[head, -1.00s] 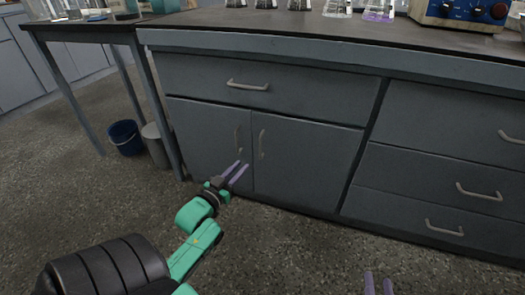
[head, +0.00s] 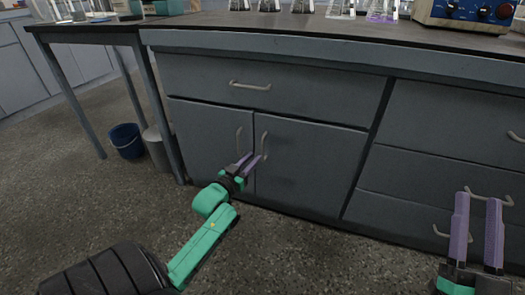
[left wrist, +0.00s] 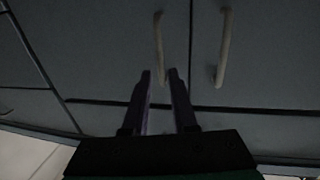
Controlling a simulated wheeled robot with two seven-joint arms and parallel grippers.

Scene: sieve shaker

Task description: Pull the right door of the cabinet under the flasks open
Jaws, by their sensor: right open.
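The grey cabinet's right door (head: 305,165) is shut beside the shut left door (head: 205,140). The right door's upright bar handle (head: 264,143) is by the middle seam, near the left door's handle (head: 239,138). My left gripper (head: 253,158) is open at the lower part of the right door's handle. The left wrist view seems upside down; there this handle (left wrist: 159,40) lines up between my fingertips (left wrist: 159,73). Whether they touch it I cannot tell. The other handle (left wrist: 224,48) is to the right. My right gripper (head: 478,196) is open and empty, before the right-hand drawers.
Flasks (head: 341,9) and a device with knobs (head: 465,12) stand on the countertop (head: 210,22). A wide drawer (head: 310,92) is above the doors, with more drawers (head: 440,125) to the right. A blue bucket (head: 126,140) and grey bin (head: 157,147) stand left. The floor in front is clear.

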